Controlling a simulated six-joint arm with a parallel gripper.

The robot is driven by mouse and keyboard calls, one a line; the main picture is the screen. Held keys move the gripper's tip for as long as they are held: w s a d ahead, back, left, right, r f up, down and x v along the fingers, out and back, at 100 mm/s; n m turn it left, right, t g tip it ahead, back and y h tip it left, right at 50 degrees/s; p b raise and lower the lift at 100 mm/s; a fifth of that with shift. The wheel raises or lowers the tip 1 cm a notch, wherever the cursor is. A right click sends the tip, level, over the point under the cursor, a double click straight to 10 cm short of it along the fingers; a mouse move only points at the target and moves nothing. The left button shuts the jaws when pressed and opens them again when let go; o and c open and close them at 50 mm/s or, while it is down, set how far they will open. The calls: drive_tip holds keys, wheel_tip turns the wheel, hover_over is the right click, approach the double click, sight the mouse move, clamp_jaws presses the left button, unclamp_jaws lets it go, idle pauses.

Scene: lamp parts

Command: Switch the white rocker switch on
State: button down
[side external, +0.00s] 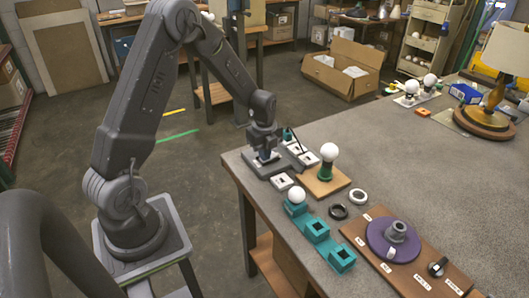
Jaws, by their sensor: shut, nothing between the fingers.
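My gripper (266,156) is shut and empty. It points down over a grey block (262,170) at the table's far left corner, with its tips at or just above the block. Small white square pieces with dark centres sit by it: one (309,158) on its right side and one (283,181) at its front. A small white piece (391,254) also sits on the front of a purple round lamp base (398,237). I cannot tell which piece is the white rocker switch, or its position. The spot under my fingertips is partly hidden.
A white bulb (330,151) stands in a green socket on a wooden board. A teal holder (316,229) with another bulb, a black ring (338,212) and a white ring (358,196) lie nearer. A lamp (488,120) stands at right. The table's middle is clear.

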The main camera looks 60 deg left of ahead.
idle(0.3)
drive_tip(key=shift+w+r, duration=0.3)
drive_tip(key=shift+w, duration=0.4)
drive_tip(key=shift+r, duration=0.1)
wheel_tip(320, 180, up, 14)
drive_tip(key=s, duration=0.2)
drive_tip(key=shift+s+f, duration=0.2)
drive_tip(key=shift+s, duration=0.15)
